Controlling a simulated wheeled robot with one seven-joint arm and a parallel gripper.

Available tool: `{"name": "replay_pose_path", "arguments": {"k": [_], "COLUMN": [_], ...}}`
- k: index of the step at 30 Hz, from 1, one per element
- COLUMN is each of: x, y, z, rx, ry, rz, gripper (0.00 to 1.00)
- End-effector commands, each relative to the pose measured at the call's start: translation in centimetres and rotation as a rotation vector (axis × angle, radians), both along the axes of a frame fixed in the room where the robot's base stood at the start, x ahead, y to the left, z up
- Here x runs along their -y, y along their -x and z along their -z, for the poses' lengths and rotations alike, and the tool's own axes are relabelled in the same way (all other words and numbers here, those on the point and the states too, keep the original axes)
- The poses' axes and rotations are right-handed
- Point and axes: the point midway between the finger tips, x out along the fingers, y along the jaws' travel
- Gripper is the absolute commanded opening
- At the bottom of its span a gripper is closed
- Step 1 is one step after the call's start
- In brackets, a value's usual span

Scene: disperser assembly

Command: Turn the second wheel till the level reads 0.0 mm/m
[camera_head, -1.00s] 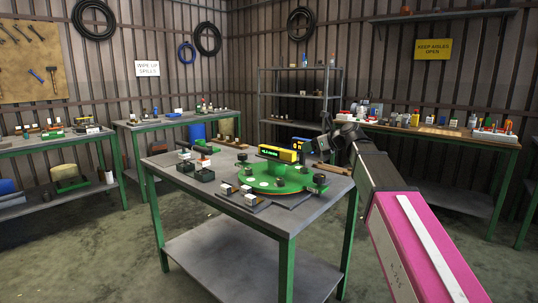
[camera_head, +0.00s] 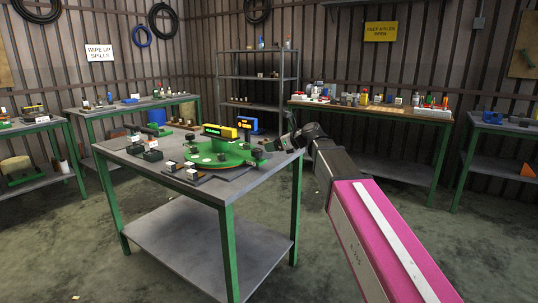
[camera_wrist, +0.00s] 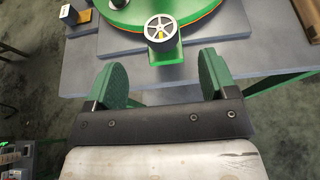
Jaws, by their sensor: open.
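A round green disperser base (camera_head: 215,153) lies on the workbench, with several dark wheels around its edge. A yellow level (camera_head: 220,131) with a green display stands on it; its reading is too small to tell. In the wrist view, one silver spoked wheel (camera_wrist: 161,27) with a small yellow mark sits on a green lug at the edge of the base (camera_wrist: 135,15). My gripper (camera_wrist: 163,70) is open and empty, its two green fingers apart, just short of this wheel and not around it. I cannot tell whether this is the second wheel.
A blue unit with orange digits (camera_head: 247,125) stands behind the base. Dark blocks (camera_head: 147,152) lie at the left of the workbench (camera_head: 215,192). In the wrist view, a brown block (camera_wrist: 298,12) lies at the right.

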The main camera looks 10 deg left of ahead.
Motion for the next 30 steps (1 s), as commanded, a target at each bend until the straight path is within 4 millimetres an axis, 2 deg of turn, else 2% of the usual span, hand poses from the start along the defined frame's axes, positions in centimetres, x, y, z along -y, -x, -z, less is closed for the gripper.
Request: {"name": "replay_pose_path", "arguments": {"k": [8,21,30], "x": [-1.2,-7.4,-9.3], "y": [-0.6,-3.2,-3.9], "z": [0.9,3.8,4.5], "rx": [0.001,0.0,0.001], "ry": [0.0,0.001,0.0], "rz": [-0.001,0.0,0.0], "gripper": [0.78,0.78,0.78]}}
